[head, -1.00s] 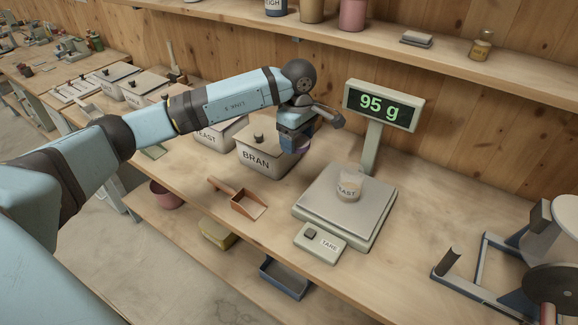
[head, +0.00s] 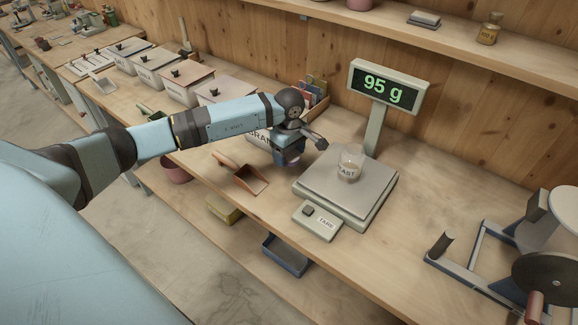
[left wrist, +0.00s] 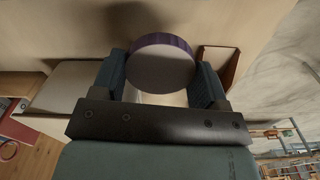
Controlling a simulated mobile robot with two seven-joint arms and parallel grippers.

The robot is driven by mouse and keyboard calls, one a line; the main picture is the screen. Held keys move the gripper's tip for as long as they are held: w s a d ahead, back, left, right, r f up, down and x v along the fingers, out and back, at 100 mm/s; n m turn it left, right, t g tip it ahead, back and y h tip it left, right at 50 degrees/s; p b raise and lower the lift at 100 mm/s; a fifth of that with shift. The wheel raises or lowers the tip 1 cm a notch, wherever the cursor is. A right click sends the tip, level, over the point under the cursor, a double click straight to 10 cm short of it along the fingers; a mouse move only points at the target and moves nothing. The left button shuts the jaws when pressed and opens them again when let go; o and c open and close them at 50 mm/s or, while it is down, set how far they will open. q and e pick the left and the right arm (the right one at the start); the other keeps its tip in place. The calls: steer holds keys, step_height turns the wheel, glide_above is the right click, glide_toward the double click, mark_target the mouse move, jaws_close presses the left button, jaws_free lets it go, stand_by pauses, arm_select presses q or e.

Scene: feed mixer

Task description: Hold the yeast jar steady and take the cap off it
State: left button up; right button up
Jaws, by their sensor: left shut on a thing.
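The yeast jar (head: 349,166) is a small clear glass jar with pale contents and a YEAST label. It stands upright on the scale platform (head: 325,195), and its top looks open. My left gripper (head: 290,158) is left of the jar, apart from it, above the bench between the scale and the bran bin. It is shut on a round purple-edged cap (left wrist: 160,66), seen between the fingers in the left wrist view. In the head view only a bit of purple shows under the gripper. My right gripper is not in view.
The scale display (head: 383,86) reads 95 g. The bran bin (head: 262,141) is close behind my left gripper. A brown scoop (head: 240,175) lies in front of it. A machine with a crank (head: 540,265) stands at the right.

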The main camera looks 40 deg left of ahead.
mark_target(289, 175)
arm_select(q)
step_height(289, 175, down, 7)
steer(key=shift+r+p, duration=0.1)
steer(key=shift+p, duration=0.2)
steer(key=shift+f, duration=0.2)
steer(key=o, duration=1)
steer(key=shift+r, duration=0.25)
step_height(289, 175, up, 12)
steer(key=shift+f+b, duration=0.1)
steer(key=shift+b, duration=0.5)
